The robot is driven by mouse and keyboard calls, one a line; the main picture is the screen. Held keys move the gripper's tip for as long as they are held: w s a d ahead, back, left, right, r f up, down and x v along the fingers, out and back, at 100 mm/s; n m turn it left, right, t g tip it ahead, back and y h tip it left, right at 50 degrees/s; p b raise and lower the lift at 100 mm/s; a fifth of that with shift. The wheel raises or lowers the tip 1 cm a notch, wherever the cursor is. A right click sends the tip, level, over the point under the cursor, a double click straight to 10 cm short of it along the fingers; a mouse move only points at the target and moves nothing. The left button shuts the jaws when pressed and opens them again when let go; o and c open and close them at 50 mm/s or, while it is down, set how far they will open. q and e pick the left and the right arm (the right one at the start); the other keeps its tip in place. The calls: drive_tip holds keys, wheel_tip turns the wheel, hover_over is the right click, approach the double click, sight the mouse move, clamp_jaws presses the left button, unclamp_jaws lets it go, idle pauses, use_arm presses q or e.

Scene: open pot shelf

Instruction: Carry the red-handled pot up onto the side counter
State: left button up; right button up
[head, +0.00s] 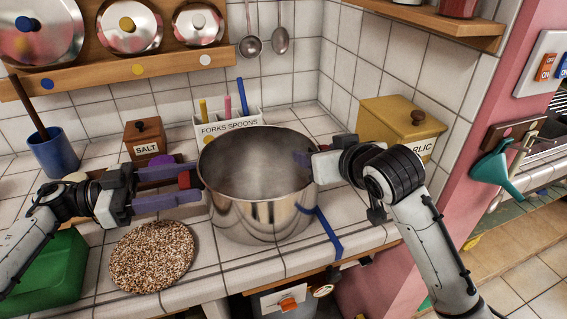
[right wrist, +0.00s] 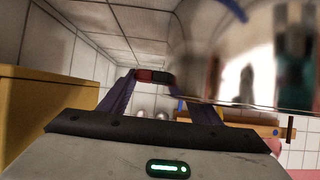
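The large steel pot (head: 262,205) is upright at the front of the white tiled counter (head: 215,262). I cannot tell whether its base touches the tiles. My left gripper (head: 190,183) is at the pot's left side, its purple fingers on either side of a red handle (head: 183,180), and looks shut on it. My right gripper (head: 304,160) is at the pot's right rim. In the right wrist view its fingers (right wrist: 155,85) close on the ends of a red and black handle (right wrist: 155,76). The pot looks empty.
A round speckled mat (head: 152,256) lies left of the pot. A green box (head: 52,268), blue cup (head: 53,152), salt box (head: 145,140), utensil holder (head: 228,123) and yellow garlic box (head: 398,122) surround it. A blue strip (head: 329,233) crosses the counter's front edge. Another pot (head: 270,303) sits below.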

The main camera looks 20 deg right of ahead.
use_arm(q)
drive_tip(key=shift+o, duration=0.5)
drive_tip(key=shift+s+d+r, duration=0.1)
use_arm(e)
drive_tip(key=shift+o, duration=0.5)
drive_tip(key=shift+a+r, duration=0.1)
drive_tip(key=shift+d, duration=0.25)
use_arm(q)
drive_tip(key=shift+a, duration=0.3)
drive_tip(key=a, duration=0.6)
drive_tip(key=shift+w+a, duration=0.2)
drive_tip(key=shift+a, duration=0.35)
use_arm(e)
drive_tip(key=shift+s, duration=0.2)
drive_tip(key=v, duration=0.7)
